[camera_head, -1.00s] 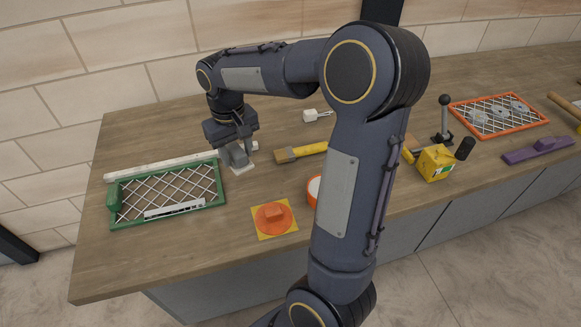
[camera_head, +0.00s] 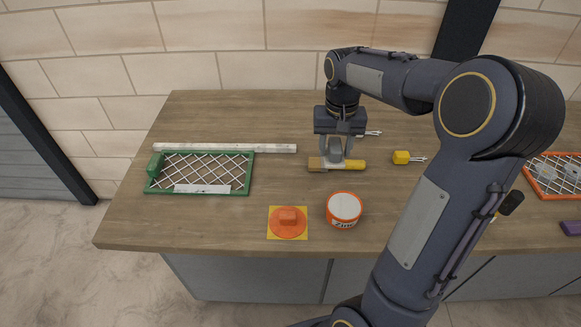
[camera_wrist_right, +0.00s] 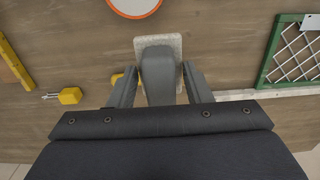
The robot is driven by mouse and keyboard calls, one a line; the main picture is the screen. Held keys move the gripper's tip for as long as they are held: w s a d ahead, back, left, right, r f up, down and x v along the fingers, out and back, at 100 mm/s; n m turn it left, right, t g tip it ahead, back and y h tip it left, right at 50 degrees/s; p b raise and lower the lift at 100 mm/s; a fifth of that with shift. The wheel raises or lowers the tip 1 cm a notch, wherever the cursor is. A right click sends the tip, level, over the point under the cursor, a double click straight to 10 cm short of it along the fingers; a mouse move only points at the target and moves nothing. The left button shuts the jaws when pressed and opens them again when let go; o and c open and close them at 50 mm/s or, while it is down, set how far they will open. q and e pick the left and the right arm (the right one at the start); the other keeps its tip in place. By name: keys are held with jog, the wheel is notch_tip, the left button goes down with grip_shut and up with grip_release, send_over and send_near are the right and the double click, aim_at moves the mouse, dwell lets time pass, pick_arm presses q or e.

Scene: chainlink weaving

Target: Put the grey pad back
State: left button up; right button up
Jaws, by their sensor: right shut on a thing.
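The grey pad (camera_wrist_right: 158,72) has a dark grey handle on a pale speckled square base (camera_wrist_right: 175,40). My right gripper (camera_wrist_right: 160,85) is shut on its handle, with a finger on each side. In the head view my right gripper (camera_head: 337,150) points down with the grey pad (camera_head: 333,149) between its fingers. There it overlaps a yellow-handled tool (camera_head: 355,165), which is mostly hidden below the pad in the wrist view. How high the pad is above the table is hard to tell. My left gripper is not in view.
A green frame with white mesh (camera_head: 168,189) lies at the left, with a pale strip (camera_head: 225,148) behind it. A small yellow block (camera_head: 401,157) lies right of the gripper.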

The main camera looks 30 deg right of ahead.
jog(key=w+a+f, duration=0.2)
jog(key=w, duration=0.1)
jog(key=w+a+f+p, duration=0.1)
jog(key=w+f, duration=0.2)
jog(key=w, duration=0.1)
jog(key=w+a+f+p, duration=0.1)
jog(key=w+a+f, duration=0.1)
jog(key=w+f, duration=0.1)
jog(key=shift+w+a, duration=0.2)
jog(key=shift+a, duration=0.1)
jog(key=shift+w+a+f+p, duration=0.2)
jog(key=shift+w+f+p, duration=0.15)
jog(key=shift+f, duration=0.15)
notch_tip(320, 180, down, 3)
jog(key=shift+w+f, duration=0.1)
jog(key=shift+w, duration=0.05)
jog(key=shift+a, duration=0.1)
jog(key=shift+f, duration=0.15)
jog(key=o, duration=1)
